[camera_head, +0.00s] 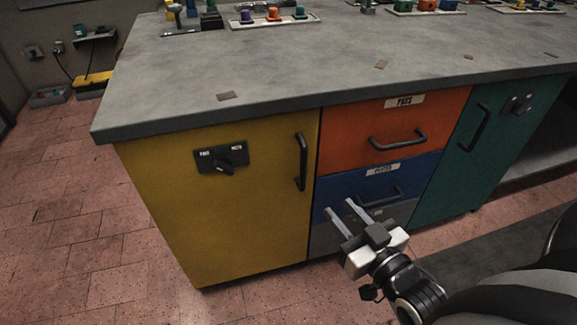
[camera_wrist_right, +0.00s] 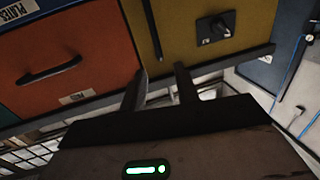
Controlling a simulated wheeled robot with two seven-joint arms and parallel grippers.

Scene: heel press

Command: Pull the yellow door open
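The yellow door (camera_head: 230,210) is shut at the left end of the cabinet front; it also shows in the right wrist view (camera_wrist_right: 185,50). Its dark vertical handle (camera_head: 300,162) sits near its right edge and shows at the top of the right wrist view (camera_wrist_right: 152,30). A black plate with a rotary knob (camera_head: 222,158) is on the door's upper part. My right gripper (camera_head: 340,208) is open and empty, in front of the blue drawer, right of and below the handle, apart from it. My left gripper is out of view.
An orange drawer (camera_head: 350,140), a blue drawer (camera_head: 335,188) and a teal door (camera_head: 455,150) are right of the yellow door, all shut. The grey worktop (camera_head: 300,65) overhangs them and holds trays at the back. The tiled floor (camera_head: 110,230) left of the door is clear.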

